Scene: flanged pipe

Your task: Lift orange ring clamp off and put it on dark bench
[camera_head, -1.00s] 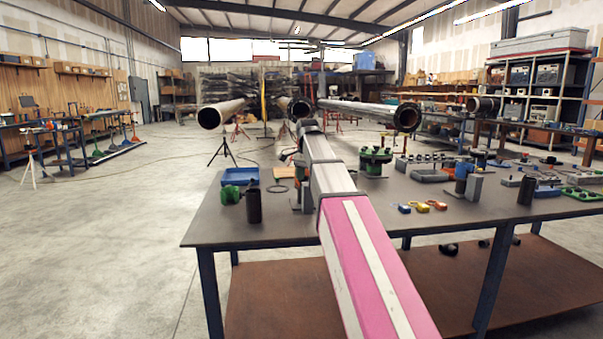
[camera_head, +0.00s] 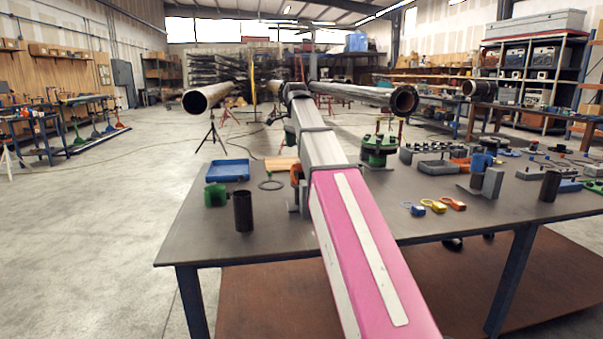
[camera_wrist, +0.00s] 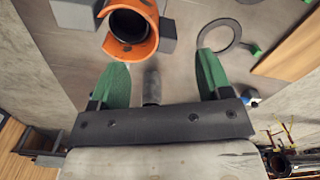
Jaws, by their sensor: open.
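The orange ring clamp (camera_wrist: 152,44) sits around a dark pipe end (camera_wrist: 128,24) at the upper left of the wrist view, with grey blocks at its sides. In the head view the clamp (camera_head: 296,174) shows as a small orange piece, partly hidden by my arm. My gripper (camera_wrist: 162,62) has two green fingers spread wide apart with nothing between them. The clamp is beyond the fingertips, nearer the left finger, and looks apart from it. The dark bench (camera_head: 190,240) spreads beneath; its top also shows in the wrist view (camera_wrist: 185,20).
A flat dark ring (camera_head: 270,185) lies on the bench near a blue tray (camera_head: 229,171) and a wooden board (camera_head: 281,164). A green part (camera_head: 215,195) and black cylinder (camera_head: 243,211) stand at left. Several fixtures crowd the right. The bench's front left is clear.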

